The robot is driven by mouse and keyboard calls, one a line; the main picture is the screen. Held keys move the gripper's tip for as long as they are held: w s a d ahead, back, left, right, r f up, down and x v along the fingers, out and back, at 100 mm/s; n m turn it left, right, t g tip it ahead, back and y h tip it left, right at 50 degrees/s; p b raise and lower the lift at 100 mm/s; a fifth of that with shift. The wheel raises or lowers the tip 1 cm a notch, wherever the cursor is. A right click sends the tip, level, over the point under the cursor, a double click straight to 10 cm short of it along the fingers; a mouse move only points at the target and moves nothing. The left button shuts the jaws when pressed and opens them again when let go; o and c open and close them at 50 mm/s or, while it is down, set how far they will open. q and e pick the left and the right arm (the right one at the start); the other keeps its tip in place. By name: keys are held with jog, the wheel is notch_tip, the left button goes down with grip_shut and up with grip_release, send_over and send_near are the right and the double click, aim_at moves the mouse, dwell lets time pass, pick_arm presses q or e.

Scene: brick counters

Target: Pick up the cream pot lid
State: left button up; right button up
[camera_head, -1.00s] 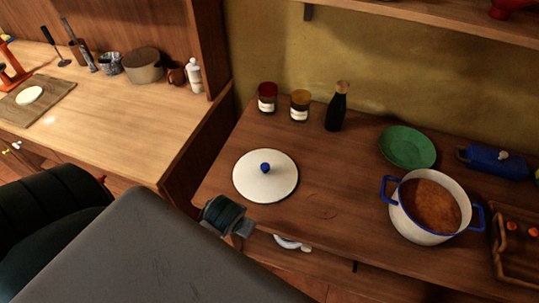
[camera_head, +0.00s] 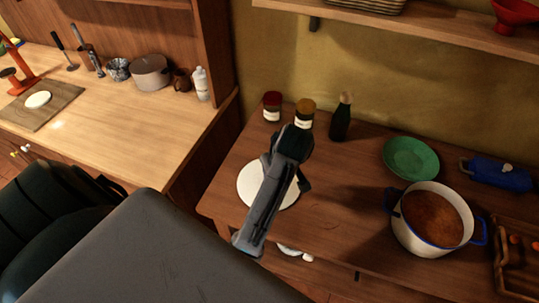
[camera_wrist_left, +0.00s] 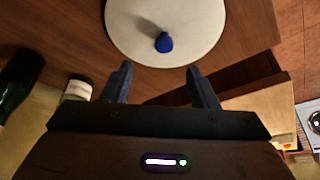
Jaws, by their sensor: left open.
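The cream pot lid (camera_head: 252,180) lies flat on the dark wooden counter, partly hidden behind my left arm in the head view. In the left wrist view the cream lid (camera_wrist_left: 195,18) shows its blue knob (camera_wrist_left: 164,42) in the upper middle. My left gripper (camera_wrist_left: 158,78) is open and empty, with its fingertips on either side below the knob in the picture and apart from it. In the head view the left gripper (camera_head: 291,150) is over the lid's far side. The right gripper is not in view.
Two jars (camera_head: 271,107) and a dark bottle (camera_head: 340,120) stand behind the lid. A green plate (camera_head: 411,157), a white pot with blue handles (camera_head: 407,228) and a blue object (camera_head: 497,172) are to the right. A shelf (camera_head: 420,25) overhangs the back.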

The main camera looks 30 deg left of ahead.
pick_arm(q)
jog(key=p+x, duration=0.1)
jog(key=x, duration=0.4)
jog(key=shift+a+p, duration=0.2)
jog(key=shift+p, duration=0.1)
jog(key=shift+w+a+f, duration=0.1)
jog(key=shift+a+f, duration=0.05)
jog(key=shift+f, duration=0.1)
jog(key=p+x, duration=0.2)
jog(key=x, duration=0.2)
jog(key=shift+s+a+f+p, duration=0.1)
jog(key=shift+s+a+p, duration=0.2)
jog(key=shift+p, duration=0.1)
jog(key=shift+w+f, duration=0.1)
jog(key=shift+f, duration=0.15)
grip_shut()
